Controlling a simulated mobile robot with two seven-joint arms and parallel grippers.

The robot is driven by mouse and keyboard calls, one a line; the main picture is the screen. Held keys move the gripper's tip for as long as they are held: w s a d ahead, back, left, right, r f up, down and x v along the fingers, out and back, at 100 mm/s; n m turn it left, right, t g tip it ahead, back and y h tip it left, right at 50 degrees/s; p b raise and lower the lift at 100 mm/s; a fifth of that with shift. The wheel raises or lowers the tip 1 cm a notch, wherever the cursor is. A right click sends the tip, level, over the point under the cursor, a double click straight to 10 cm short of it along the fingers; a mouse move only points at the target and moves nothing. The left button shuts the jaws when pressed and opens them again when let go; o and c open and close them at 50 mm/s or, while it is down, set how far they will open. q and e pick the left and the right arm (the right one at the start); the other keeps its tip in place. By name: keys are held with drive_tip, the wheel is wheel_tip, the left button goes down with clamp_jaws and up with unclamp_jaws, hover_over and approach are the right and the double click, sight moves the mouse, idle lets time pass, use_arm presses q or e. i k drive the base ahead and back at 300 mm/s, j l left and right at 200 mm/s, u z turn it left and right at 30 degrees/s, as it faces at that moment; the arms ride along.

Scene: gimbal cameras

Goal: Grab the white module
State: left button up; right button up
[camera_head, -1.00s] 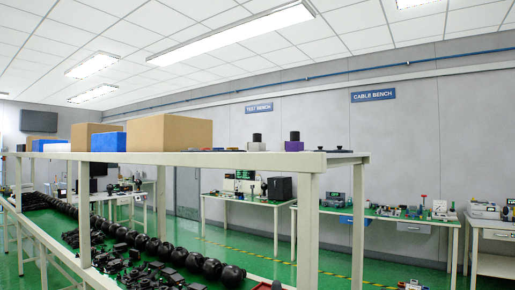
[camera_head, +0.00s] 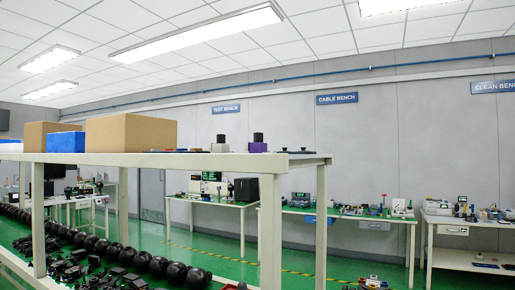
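On the top shelf (camera_head: 300,159) of the near rack, a small pale grey or white block with a dark knob on top (camera_head: 220,147) stands upright. It may be the white module, but it is too small to be sure. A similar block with a purple base and dark top (camera_head: 258,147) stands just right of it. Neither of my grippers shows in the head view.
Cardboard boxes (camera_head: 130,132) and a blue box (camera_head: 66,142) stand left on the shelf. Several black rounded parts (camera_head: 120,254) line the lower level. Behind are the test bench (camera_head: 213,202) and cable bench (camera_head: 345,213). Green floor (camera_head: 300,266) is open between.

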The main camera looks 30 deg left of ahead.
sight(220, 146)
drive_tip(key=j+z, duration=0.45)
drive_tip(key=j, duration=2.25)
drive_tip(key=i, duration=0.1)
